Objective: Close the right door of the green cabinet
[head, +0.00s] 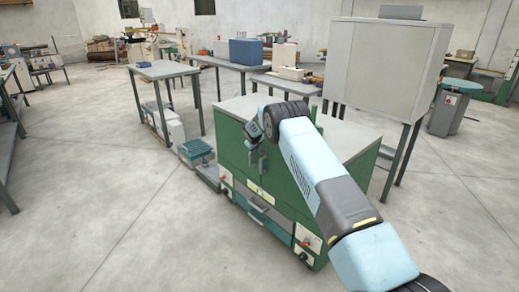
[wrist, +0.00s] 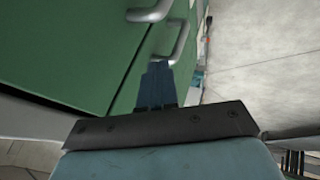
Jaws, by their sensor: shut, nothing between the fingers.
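The green cabinet (head: 285,190) stands in the middle of the head view, with a grey top. Its doors fill the upper left of the wrist view as two green panels (wrist: 60,45) divided by a dark seam. Each panel has a silver bar handle; one handle (wrist: 150,13) is at the top edge and the other (wrist: 181,42) is just beyond my fingertips. My gripper (wrist: 157,68) is shut and empty, its tips close to that second handle; I cannot tell whether they touch. In the head view my gripper (head: 250,140) is at the cabinet's upper front, and my arm hides the right side, so the right door's angle is unclear.
Below the doors are grey drawers (head: 265,212) and small control panels (head: 307,238). A teal bin (head: 195,149) stands left of the cabinet. A large grey box on legs (head: 385,62) stands behind right. The floor in front and left is clear.

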